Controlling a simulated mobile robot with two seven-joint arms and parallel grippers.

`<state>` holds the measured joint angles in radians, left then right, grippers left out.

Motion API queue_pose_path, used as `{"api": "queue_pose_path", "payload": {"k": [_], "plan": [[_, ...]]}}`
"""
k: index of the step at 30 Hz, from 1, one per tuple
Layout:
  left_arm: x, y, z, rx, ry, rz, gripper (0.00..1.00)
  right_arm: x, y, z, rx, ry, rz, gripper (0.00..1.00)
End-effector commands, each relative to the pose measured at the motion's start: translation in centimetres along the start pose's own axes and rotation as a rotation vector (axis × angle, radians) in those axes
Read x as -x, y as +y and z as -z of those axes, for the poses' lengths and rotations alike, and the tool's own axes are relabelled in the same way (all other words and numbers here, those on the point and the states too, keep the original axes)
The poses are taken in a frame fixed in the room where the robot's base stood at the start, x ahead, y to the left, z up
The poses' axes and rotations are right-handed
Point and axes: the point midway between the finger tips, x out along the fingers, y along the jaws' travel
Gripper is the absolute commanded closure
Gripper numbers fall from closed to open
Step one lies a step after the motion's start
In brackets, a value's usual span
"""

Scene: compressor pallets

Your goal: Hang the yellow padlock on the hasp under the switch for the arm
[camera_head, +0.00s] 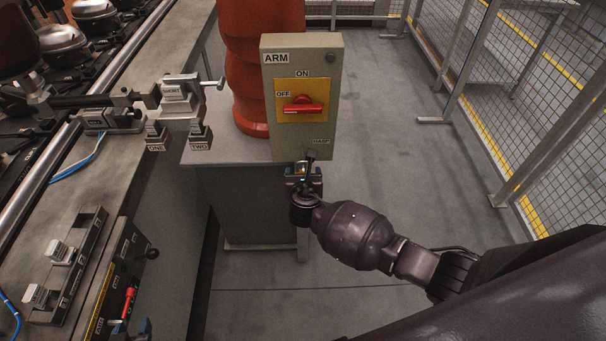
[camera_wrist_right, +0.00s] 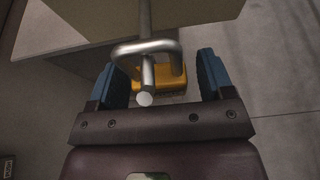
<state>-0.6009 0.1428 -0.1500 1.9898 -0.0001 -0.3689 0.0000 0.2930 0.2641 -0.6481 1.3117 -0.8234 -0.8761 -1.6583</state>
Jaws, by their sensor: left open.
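The grey switch box labelled ARM (camera_head: 279,95) has a red handle (camera_head: 303,107) on a yellow plate, turned crosswise by the OFF mark. The hasp (camera_head: 311,154) sticks out at its lower edge; in the right wrist view it is a metal rod (camera_wrist_right: 146,72). The yellow padlock (camera_wrist_right: 174,84) has its silver shackle (camera_wrist_right: 126,48) around the rod, its body below. My right gripper (camera_head: 302,174) is under the hasp; its blue fingers (camera_wrist_right: 163,80) stand apart on either side of the padlock, with a visible gap at the right. My left gripper (camera_head: 133,329) is open, mostly cut off at the lower frame edge.
An orange robot column (camera_head: 245,65) stands behind the box. A bench (camera_head: 110,190) at left carries fixtures and a bracket with ONE and TWO blocks (camera_head: 180,120). A red-handled item (camera_head: 129,300) is by the left gripper. Mesh fencing (camera_head: 540,90) runs along the right; the floor between is clear.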

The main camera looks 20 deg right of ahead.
Motion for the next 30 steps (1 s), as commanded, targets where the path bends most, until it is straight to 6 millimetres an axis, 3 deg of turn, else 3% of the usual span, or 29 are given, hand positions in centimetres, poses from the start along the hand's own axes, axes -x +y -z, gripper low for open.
{"api": "queue_pose_path", "payload": {"k": [13,30], "plan": [[0.0,0.0,0.5,-0.001,0.005,-0.001,0.57,1.0,0.0,0.0,0.000,0.001,0.000,0.22],[1.0,-0.2,1.5,0.001,0.003,0.001,0.57,9.9,0.0,0.0,-0.001,0.001,-0.001,0.22]]}}
